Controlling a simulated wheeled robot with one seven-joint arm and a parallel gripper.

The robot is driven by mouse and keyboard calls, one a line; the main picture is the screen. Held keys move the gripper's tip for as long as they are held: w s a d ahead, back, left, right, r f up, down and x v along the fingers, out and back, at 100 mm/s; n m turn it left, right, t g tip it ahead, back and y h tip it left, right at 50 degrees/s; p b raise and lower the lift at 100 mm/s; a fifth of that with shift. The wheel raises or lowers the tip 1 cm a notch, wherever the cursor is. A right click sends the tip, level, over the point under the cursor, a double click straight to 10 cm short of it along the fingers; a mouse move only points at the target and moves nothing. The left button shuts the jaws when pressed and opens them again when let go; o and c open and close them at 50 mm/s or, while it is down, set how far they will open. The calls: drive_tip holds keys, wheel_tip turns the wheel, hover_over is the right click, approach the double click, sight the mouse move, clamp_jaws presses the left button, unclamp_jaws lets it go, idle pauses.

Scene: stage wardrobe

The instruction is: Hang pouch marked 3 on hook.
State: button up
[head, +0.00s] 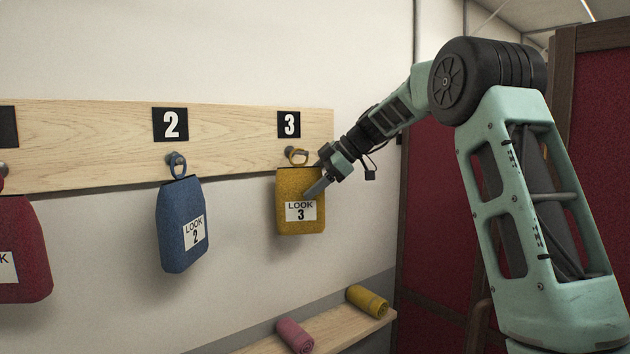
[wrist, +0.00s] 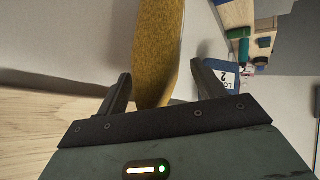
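The yellow pouch marked LOOK 3 (head: 300,218) hangs upright below the number 3 plate (head: 289,124). Its loop (head: 298,156) is at the hook (head: 290,152) and appears to be around it; the exact contact is too small to tell. My gripper (head: 316,180) is at the pouch's upper right side. In the wrist view the yellow pouch (wrist: 157,50) shows edge-on between my two fingers (wrist: 160,75), with a gap visible on each side. My gripper is open.
A blue pouch marked 2 (head: 182,225) hangs to the left, and a red pouch (head: 20,250) further left. Below, a shelf (head: 345,333) carries a pink roll (head: 295,335) and a yellow roll (head: 367,301). Dark red panels (head: 440,210) stand at the right.

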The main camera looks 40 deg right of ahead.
drive_tip(key=b+v, duration=0.4)
drive_tip(key=v, duration=1.3)
drive_tip(key=shift+s+r, duration=0.25)
drive_tip(key=w+a+f+m+g, duration=0.1)
drive_tip(key=a+f+m, duration=0.1)
drive_tip(key=a+f, duration=0.45)
drive_tip(key=w+a+f+m+g, duration=0.15)
drive_tip(key=a+f, duration=0.25)
drive_tip(key=a, duration=0.6)
drive_tip(key=s+a+f+m+g+h+b, duration=0.1)
drive_tip(key=s+a+f, duration=0.2)
drive_tip(key=a+f, duration=0.3)
drive_tip(key=s+a+f+m+g, duration=0.1)
drive_tip(key=s+a+f+g, duration=0.2)
drive_tip(key=a, duration=0.5)
drive_tip(key=s+a+f+h, duration=0.2)
drive_tip(key=s+a+f, duration=0.2)
drive_tip(key=s+f, duration=0.6)
drive_tip(key=s+a+f+h+b, duration=0.1)
drive_tip(key=s+a+f+h, duration=0.2)
drive_tip(key=s+f, duration=0.7)
drive_tip(key=s+a, duration=0.1)
drive_tip(key=s, duration=0.6)
drive_tip(key=shift+a+f+m, duration=0.3)
drive_tip(key=shift+m, duration=0.05)
